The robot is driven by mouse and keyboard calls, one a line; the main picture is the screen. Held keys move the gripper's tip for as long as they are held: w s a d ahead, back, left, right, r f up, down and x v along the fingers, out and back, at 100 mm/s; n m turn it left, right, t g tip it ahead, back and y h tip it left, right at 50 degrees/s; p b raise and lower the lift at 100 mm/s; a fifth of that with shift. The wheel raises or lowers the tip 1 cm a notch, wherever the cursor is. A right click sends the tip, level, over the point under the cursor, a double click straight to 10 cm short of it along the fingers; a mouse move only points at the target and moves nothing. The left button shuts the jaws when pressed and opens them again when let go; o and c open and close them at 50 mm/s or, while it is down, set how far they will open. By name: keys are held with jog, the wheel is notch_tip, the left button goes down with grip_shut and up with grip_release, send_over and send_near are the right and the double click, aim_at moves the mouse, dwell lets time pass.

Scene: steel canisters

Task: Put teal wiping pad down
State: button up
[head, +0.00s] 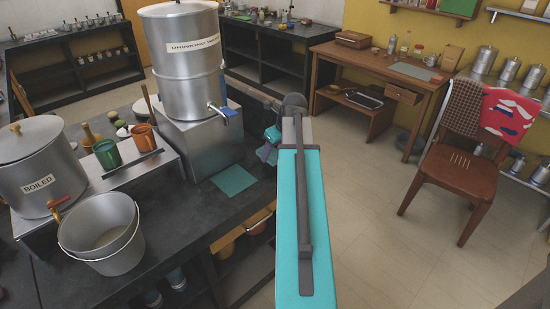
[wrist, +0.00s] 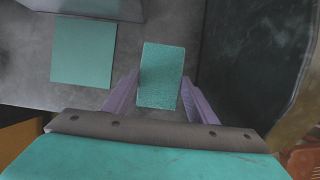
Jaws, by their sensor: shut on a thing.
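The teal wiping pad (wrist: 160,76) is a small fuzzy block between the two purple fingers in the wrist view. My gripper (wrist: 158,98) is shut on it. In the head view my gripper (head: 268,147) is at the counter's right edge, partly hidden by my arm, with a bit of teal showing at its end. A flat teal square (head: 233,180) lies on the dark counter (head: 205,215), left of my gripper. The square also shows in the wrist view (wrist: 83,52), left of the pad and apart from it.
A large steel canister with a tap (head: 187,70) stands on a metal block (head: 197,135) behind the square. A metal pail (head: 103,235), a "BOILED" pot (head: 38,170), and green (head: 106,154) and orange (head: 144,139) cups stand to the left. A chair (head: 462,165) stands right.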

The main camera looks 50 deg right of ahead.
aim_at(275, 155)
jog(key=shift+f, duration=1.7)
jog(key=shift+f, duration=0.15)
jog(key=o, duration=0.9)
jog(key=shift+v, duration=6.15)
